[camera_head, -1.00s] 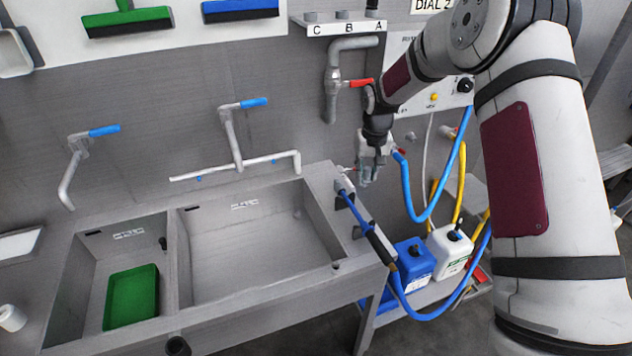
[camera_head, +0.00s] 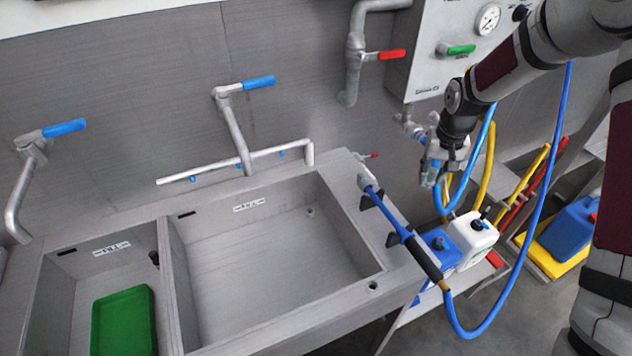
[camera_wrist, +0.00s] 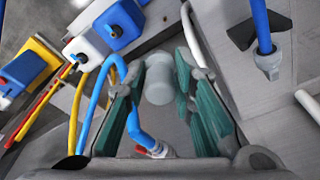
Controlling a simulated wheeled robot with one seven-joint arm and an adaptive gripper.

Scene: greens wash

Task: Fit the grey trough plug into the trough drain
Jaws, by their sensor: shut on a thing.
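My gripper (camera_head: 440,168) hangs to the right of the trough, above the jugs and outside the trough's right rim. In the wrist view, its green-padded fingers (camera_wrist: 166,85) are shut on a pale grey round piece (camera_wrist: 159,80), which looks like the grey trough plug. The wide metal trough (camera_head: 250,265) is empty, beside a narrower basin. A small round fitting (camera_head: 310,212) shows at its back right; I cannot tell whether it is the drain. The plug's lower end is not clear in the head view.
A blue spray hose (camera_head: 408,238) rests on hooks along the trough's right rim. White (camera_head: 472,240) and blue jugs stand on a low shelf below my gripper. Taps (camera_head: 232,130) and a pipe rise behind the trough. A green tray (camera_head: 122,322) lies in the left basin.

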